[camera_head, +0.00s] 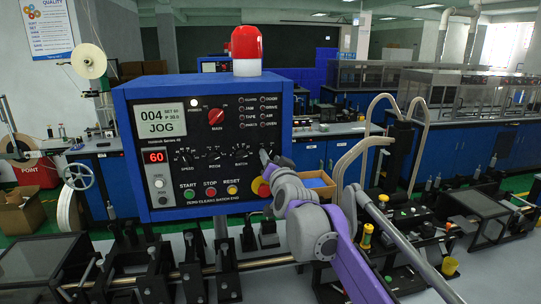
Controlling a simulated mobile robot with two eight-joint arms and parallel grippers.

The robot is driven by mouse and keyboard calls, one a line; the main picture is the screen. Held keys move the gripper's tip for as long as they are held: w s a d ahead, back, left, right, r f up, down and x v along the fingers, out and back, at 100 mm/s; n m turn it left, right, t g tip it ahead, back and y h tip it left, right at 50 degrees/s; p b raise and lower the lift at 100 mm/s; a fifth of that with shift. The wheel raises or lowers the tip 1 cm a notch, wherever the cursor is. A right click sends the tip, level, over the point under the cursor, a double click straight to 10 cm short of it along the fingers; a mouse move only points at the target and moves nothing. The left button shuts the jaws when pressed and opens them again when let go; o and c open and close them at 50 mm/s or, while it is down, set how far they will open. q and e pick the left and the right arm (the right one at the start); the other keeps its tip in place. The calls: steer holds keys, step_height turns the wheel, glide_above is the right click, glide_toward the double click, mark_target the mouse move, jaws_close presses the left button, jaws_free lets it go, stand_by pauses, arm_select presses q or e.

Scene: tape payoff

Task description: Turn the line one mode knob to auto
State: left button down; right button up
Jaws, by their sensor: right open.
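The blue control box (200,217) stands in the middle with a black front panel. Its pale screen (162,121) reads 004 and JOG. A red rotary knob (216,117) sits at upper middle. A row of small dark knobs (213,156) runs below it; the lettering is too small to tell surely which is the mode knob. My right gripper (267,161) is open at the row's right end, close to the panel, and hides what lies behind it. I cannot tell whether it touches a knob. My left gripper is out of view.
Green, red and yellow buttons (210,191) line the panel's lower edge. A red beacon (246,50) tops the box. Black machine fixtures (153,272) and a long rod lie below. Pale curved tubes (362,150) rise just right of my right arm.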

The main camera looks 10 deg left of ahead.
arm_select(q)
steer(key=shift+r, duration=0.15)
arm_select(e)
steer(key=shift+w+a, duration=0.2)
steer(key=shift+w, duration=0.25)
jaws_close()
steer(key=shift+n, duration=0.3)
steer(key=n, duration=0.5)
steer(key=shift+b, duration=0.35)
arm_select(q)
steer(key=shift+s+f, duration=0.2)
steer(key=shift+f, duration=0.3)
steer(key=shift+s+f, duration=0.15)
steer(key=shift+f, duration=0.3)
arm_select(e)
steer(key=n, duration=0.6)
steer(key=shift+n, duration=0.3)
